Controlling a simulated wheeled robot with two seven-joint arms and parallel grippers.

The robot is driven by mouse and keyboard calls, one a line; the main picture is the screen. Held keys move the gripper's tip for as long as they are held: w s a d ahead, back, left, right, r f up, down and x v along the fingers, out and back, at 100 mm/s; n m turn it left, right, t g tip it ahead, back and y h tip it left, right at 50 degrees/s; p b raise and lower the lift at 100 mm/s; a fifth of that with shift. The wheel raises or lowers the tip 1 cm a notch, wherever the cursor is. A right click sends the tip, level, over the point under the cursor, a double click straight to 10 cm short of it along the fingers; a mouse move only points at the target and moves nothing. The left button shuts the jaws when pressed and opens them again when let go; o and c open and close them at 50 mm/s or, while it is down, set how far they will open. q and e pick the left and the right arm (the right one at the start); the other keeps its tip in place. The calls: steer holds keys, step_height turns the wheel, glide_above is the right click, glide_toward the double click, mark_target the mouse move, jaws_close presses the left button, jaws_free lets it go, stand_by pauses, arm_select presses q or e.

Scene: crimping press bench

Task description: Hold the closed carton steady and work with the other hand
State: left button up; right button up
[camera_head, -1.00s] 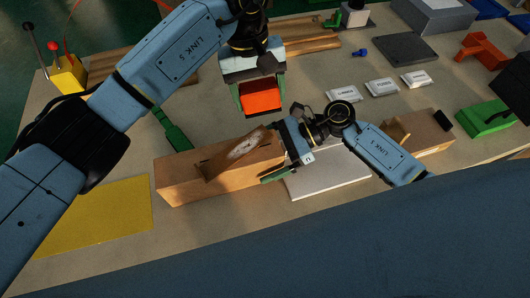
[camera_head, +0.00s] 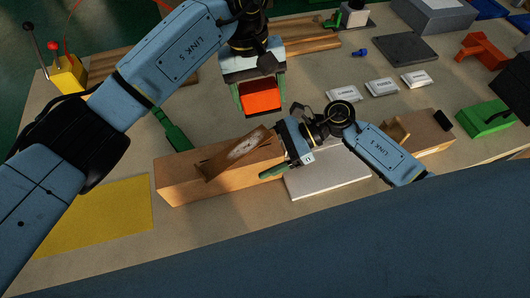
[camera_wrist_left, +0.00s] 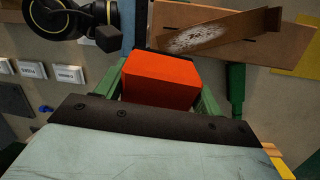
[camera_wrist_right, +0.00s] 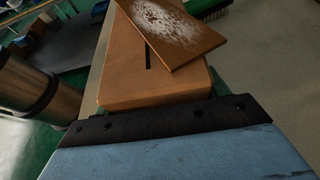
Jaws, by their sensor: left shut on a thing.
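The closed brown carton (camera_head: 220,175) lies long on the bench, with a dark slit in its top. A brown board with a white speckled patch (camera_head: 237,154) lies slantwise across it. My right gripper (camera_head: 275,160) is at the carton's right end. One green finger is close along the near side; the far finger is hidden, so whether it grips is unclear. The carton's end (camera_wrist_right: 155,90) is between its jaws in the right wrist view. My left gripper (camera_head: 259,108) is shut on an orange block (camera_head: 260,97), behind the carton and above the bench. The block also shows in the left wrist view (camera_wrist_left: 160,78).
A green tool (camera_head: 174,130) lies behind the carton. A yellow mat (camera_head: 95,215) is at front left, a white slab (camera_head: 328,172) at right. Three small white packets (camera_head: 381,87), a dark plate (camera_head: 405,47) and a green block (camera_head: 486,118) are further right.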

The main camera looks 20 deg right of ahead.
mark_target(246, 94)
steer(key=c, duration=0.4)
arm_select(q)
steer(key=shift+f, duration=0.1)
arm_select(e)
steer(key=shift+f, duration=0.15)
stand_by(0.4)
